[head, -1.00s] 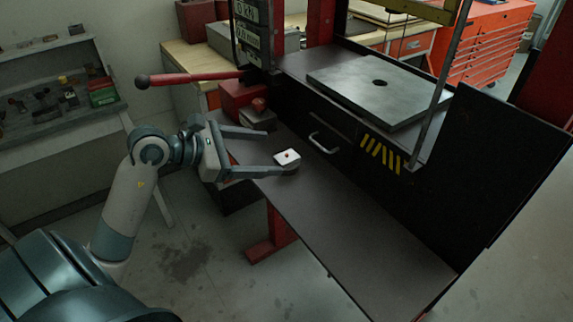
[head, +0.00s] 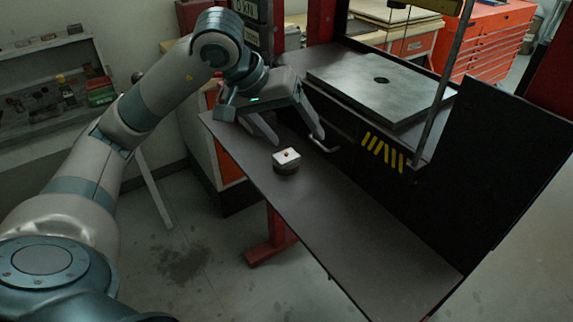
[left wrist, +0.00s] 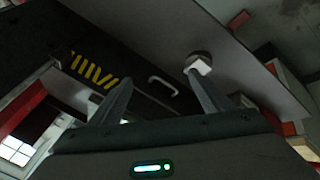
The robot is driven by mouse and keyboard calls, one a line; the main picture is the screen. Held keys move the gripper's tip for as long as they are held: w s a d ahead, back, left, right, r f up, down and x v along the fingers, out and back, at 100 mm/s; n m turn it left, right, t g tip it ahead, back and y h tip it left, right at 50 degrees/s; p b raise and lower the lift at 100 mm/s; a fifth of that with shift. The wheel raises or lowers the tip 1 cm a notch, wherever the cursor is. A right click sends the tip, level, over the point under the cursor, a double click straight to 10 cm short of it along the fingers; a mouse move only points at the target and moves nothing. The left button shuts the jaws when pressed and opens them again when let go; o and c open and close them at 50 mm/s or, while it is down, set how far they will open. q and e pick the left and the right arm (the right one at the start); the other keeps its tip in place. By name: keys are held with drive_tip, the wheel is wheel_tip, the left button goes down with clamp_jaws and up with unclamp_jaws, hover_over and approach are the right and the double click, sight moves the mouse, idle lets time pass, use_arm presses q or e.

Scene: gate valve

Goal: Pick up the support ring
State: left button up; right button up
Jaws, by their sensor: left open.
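A dark round piece (head: 286,170), which looks like the support ring, sits on the long dark shelf (head: 350,225). A small white block (head: 287,156) with a reddish spot sits on top of it and hides most of it. In the left wrist view the dark round piece (left wrist: 199,57) and white block (left wrist: 201,67) show beyond one fingertip. My left gripper (head: 298,138) is open and empty. In the head view its fingers point down, above and behind the block. No contact is visible. My right gripper is not in view.
A black press frame with a drawer handle (head: 323,146) and yellow stripes (head: 383,152) stands behind the shelf. A thick grey plate (head: 375,88) with a hole lies on its bed. The shelf is clear toward the front right. A cluttered grey shelf (head: 45,130) stands at left.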

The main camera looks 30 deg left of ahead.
use_arm(q)
drive_tip(key=a+m+y, duration=0.1)
drive_tip(key=s+a+r+m+y, duration=0.1)
drive_tip(key=a, duration=0.1)
drive_tip(key=a+m+y, duration=0.1)
drive_tip(key=a+m, duration=0.1)
drive_tip(key=shift+s+a+r+g, duration=0.1)
drive_tip(key=shift+s+r+g, duration=0.05)
drive_tip(key=shift+r+g, duration=0.15)
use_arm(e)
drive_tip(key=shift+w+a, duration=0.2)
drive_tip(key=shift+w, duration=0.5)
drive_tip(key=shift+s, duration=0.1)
use_arm(q)
drive_tip(key=p+x, duration=0.3)
drive_tip(key=x, duration=0.8)
drive_tip(key=shift+f, duration=0.35)
drive_tip(key=shift+w+f, duration=0.25)
drive_tip(key=shift+w, duration=0.05)
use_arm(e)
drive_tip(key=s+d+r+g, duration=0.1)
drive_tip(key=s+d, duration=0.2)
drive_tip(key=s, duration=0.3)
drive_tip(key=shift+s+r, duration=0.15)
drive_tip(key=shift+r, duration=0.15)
